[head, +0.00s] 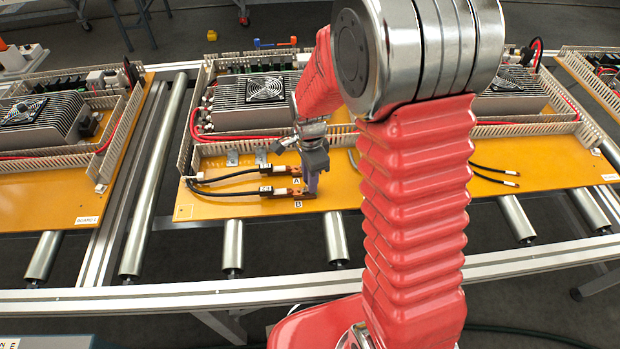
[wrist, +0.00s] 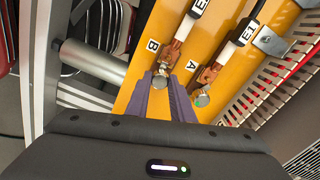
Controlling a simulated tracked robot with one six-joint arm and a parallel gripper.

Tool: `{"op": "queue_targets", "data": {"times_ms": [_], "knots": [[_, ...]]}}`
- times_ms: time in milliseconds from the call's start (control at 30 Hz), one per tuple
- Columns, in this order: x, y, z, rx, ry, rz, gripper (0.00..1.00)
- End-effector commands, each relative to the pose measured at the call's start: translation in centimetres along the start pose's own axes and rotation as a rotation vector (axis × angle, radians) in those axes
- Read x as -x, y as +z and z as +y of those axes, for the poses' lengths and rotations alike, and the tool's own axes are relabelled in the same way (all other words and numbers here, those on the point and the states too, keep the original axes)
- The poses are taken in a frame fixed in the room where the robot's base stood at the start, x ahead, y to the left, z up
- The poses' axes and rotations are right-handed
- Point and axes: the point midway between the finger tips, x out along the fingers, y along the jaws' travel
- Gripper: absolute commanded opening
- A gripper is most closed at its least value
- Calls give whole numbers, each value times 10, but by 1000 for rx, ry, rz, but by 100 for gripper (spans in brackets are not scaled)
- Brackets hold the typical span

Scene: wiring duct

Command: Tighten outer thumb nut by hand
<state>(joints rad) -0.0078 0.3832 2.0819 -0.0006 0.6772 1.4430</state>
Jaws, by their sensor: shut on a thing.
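My gripper (head: 312,186) reaches down at the front edge of the yellow board (head: 240,207), beside the copper lugs. In the wrist view its two purple fingers (wrist: 166,80) are closed around the outer thumb nut (wrist: 162,69) at the post marked B; the fingers hide most of the nut. The outer copper lug (wrist: 172,52) lies just past the fingertips, on the end of a black cable with a white label. The inner thumb nut (wrist: 202,100) at the A post is silver and stands free, close beside the right finger, on its own copper lug (wrist: 208,74).
White slotted wiring duct (head: 187,150) and a finned unit with a fan (head: 245,117) stand behind the lugs. Metal brackets (wrist: 270,42) sit near the duct. Loose black cable ends (head: 497,170) lie at the right. Metal rollers (head: 232,245) carry the board.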

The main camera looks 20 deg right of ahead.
Motion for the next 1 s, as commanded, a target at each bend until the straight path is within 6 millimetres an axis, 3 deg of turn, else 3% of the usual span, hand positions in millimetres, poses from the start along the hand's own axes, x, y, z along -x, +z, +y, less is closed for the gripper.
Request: {"op": "queue_targets", "data": {"times_ms": [500,1000], "knots": [[3,0,-5,-443,-11,-2,0],[3,0,-6,-582,-12,-3,0]]}}
